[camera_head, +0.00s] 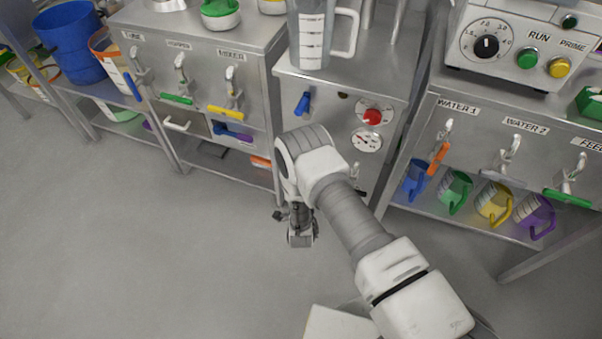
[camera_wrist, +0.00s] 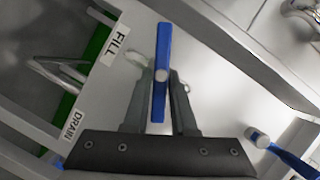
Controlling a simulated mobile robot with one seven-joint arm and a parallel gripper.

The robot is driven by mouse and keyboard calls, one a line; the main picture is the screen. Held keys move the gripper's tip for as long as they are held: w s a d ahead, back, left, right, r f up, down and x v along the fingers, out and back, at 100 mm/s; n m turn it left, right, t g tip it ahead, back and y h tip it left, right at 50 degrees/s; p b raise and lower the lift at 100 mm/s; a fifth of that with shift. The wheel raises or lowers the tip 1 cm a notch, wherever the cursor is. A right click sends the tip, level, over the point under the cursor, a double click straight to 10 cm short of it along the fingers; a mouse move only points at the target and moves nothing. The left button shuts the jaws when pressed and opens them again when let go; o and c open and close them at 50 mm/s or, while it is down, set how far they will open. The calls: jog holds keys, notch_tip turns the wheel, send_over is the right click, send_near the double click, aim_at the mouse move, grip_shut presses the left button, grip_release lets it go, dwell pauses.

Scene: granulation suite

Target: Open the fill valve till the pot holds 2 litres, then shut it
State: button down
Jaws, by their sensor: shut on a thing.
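In the wrist view my gripper (camera_wrist: 160,80) has its two fingers on either side of a long blue handle (camera_wrist: 164,45). The handle lies lengthwise between them, beside a FILL label (camera_wrist: 115,45). In the head view my gripper (camera_head: 300,228) hangs in front of the middle cabinet, and the handle it holds does not show there. A clear jug (camera_head: 312,38) with level marks and a pale handle stands on the middle cabinet; I cannot read a level in it. I cannot tell whether this is the pot.
The middle cabinet bears a blue lever (camera_head: 303,103), a red knob (camera_head: 373,116) and a round gauge (camera_head: 367,140). In the wrist view a DRAIN label (camera_wrist: 68,112) and another blue handle (camera_wrist: 285,155) show. Coloured mugs (camera_head: 495,202) line the right shelf. Open floor (camera_head: 150,250) lies left.

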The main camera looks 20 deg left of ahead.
jog(key=m, duration=0.1)
jog(key=m+t, duration=0.1)
jog(key=m, duration=0.1)
jog(key=m+y, duration=0.1)
jog(key=shift+d+f+t, duration=0.1)
jog(key=shift+f+t, duration=0.15)
jog(key=shift+t, duration=0.05)
jog(key=shift+m, duration=0.4)
jog(key=c, duration=0.7)
grip_release()
jog(key=shift+s, duration=0.15)
